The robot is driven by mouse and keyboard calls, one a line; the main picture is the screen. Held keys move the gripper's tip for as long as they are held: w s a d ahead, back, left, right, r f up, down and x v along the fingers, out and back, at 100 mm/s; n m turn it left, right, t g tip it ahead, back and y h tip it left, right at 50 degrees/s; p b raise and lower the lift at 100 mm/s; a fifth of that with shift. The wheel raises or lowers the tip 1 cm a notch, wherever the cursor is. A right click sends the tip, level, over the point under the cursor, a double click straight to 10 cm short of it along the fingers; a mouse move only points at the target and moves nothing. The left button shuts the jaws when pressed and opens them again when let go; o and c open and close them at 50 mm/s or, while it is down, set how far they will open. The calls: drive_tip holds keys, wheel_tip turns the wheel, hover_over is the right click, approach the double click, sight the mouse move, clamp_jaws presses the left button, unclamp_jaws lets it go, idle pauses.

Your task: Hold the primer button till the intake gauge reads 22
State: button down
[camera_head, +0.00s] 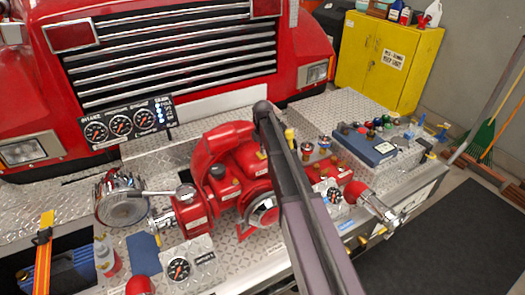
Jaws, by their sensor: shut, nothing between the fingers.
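The gauge panel (127,124) stands at the left in front of the truck grille. Its leftmost dial looks labelled as the intake gauge (96,131); its needle is too small to read. Red and brass buttons or knobs (307,149) stand on the bumper right of my arm. I cannot tell which of them, if any, is the primer button. My dark arm rises from the bottom edge to a joint near the picture's middle and covers part of the red pump (221,187). My gripper does not show; it may be behind the arm.
A chrome-rimmed inlet (121,199) and a small gauge (178,269) lie left of the arm. A blue box (368,144), several coloured knobs and a red-ended chrome fitting (380,206) crowd the right. A yellow cabinet (388,60) stands behind. The dark floor mat (450,235) is clear.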

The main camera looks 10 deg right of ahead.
drive_tip(key=shift+f+b, duration=0.75)
drive_tip(key=shift+b, duration=0.05)
drive_tip(key=shift+s+f+b, duration=0.15)
drive_tip(key=shift+s+b, duration=0.05)
drive_tip(key=shift+b, duration=0.1)
idle(6.9)
